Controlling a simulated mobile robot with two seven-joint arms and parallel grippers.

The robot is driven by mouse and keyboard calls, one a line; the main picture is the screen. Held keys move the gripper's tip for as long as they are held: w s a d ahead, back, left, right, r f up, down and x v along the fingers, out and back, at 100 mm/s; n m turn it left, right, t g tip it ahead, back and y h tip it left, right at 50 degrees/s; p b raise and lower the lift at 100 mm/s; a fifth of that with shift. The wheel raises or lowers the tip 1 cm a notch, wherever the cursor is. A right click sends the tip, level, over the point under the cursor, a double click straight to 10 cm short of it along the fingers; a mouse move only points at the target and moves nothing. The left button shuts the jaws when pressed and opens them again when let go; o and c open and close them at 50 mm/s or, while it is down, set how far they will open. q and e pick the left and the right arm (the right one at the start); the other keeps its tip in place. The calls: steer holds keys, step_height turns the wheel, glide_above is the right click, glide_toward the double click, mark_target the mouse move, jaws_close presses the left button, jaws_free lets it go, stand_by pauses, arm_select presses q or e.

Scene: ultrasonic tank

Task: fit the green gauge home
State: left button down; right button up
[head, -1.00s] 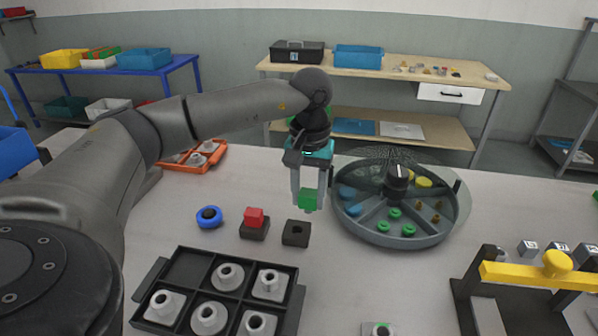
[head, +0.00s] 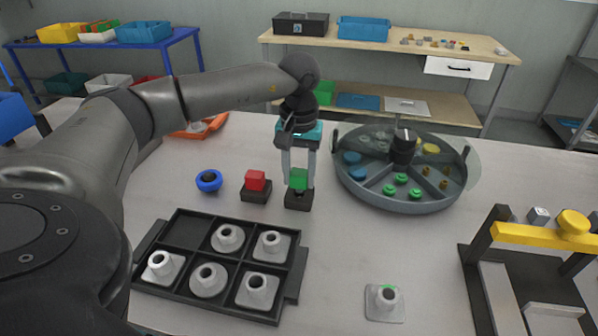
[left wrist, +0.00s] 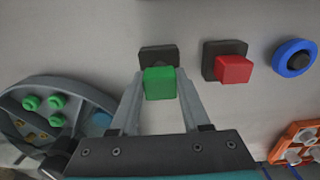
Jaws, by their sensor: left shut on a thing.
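The green gauge (head: 298,179) is a small green block held between the fingers of my left gripper (head: 299,182). It is right over a black square holder (head: 299,200). Its lower end is at or just above the holder's opening; I cannot tell whether it has entered. In the left wrist view the green gauge (left wrist: 160,83) sits between the two fingertips (left wrist: 160,88) and covers the near part of the black holder (left wrist: 158,56). The opening is hidden. My right gripper is not in view.
A red block (head: 255,180) in a similar black holder stands just left, with a blue ring (head: 209,181) beyond it. A round divided tray (head: 400,208) is close on the right. A black tray of grey parts (head: 289,310) lies in front. A yellow-topped stand (head: 540,236) is at right.

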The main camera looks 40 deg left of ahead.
arm_select(q)
steer(key=shift+f+b, duration=0.6)
steer(key=shift+f, duration=0.35)
stand_by(0.8)
steer(key=shift+f, duration=0.3)
stand_by(2.7)
steer(key=shift+c, duration=1.5)
jaws_free()
step_height(320, 180, up, 15)
steer(key=p, duration=0.3)
steer(key=shift+r, duration=0.2)
